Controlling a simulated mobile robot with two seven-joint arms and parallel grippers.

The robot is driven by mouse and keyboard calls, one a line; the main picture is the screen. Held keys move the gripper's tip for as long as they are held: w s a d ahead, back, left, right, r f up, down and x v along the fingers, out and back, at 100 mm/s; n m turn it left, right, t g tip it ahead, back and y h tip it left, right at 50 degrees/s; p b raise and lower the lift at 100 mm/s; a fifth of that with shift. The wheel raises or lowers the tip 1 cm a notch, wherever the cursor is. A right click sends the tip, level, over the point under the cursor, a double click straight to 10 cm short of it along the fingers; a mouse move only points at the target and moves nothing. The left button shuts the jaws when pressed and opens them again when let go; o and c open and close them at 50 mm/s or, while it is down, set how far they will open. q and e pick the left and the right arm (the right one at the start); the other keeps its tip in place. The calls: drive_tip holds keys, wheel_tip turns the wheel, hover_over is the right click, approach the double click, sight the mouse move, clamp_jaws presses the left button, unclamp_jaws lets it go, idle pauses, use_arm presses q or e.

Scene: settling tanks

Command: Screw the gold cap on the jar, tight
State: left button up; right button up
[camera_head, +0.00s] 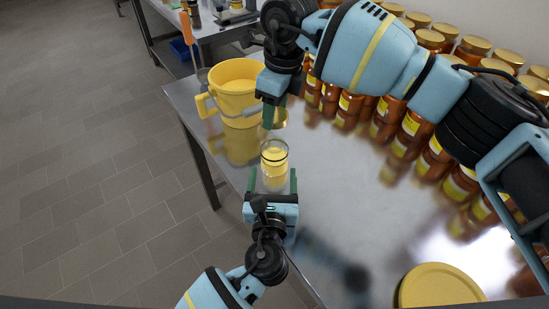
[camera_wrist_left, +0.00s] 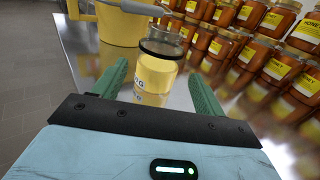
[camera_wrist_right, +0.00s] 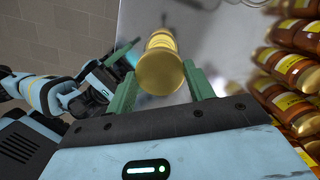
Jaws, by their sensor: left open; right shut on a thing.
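The jar (camera_head: 274,172) is clear glass with yellow contents and a dark ring near its top. It stands upright near the table's left edge and also shows in the left wrist view (camera_wrist_left: 155,78). My left gripper (camera_head: 272,182) is open, with its green fingers on either side of the jar; whether they touch it is unclear. My right gripper (camera_head: 270,115) is shut on the gold cap (camera_head: 281,119), which appears above and apart from the jar. In the right wrist view, the cap (camera_wrist_right: 160,72) shows as a gold disc between the fingers and partly covers the view beyond it.
A yellow bucket (camera_head: 236,92) stands on the table behind the jar. Rows of amber honey jars (camera_head: 412,128) with gold lids line the right side. A large gold round lid (camera_head: 437,286) is at the lower right. The middle of the metal table (camera_head: 335,190) is clear.

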use_arm(q)
drive_tip(key=shift+w+d, duration=0.15)
drive_tip(key=shift+w, duration=2.9)
drive_tip(key=c, duration=1.1)
drive_tip(key=shift+c, duration=0.2)
use_arm(e)
hover_over(274, 142)
drive_tip(key=shift+d+f, duration=0.2)
drive_tip(key=shift+f, duration=2.3)
drive_tip(key=shift+f, duration=0.85)
drive_tip(key=shift+f, duration=0.6)
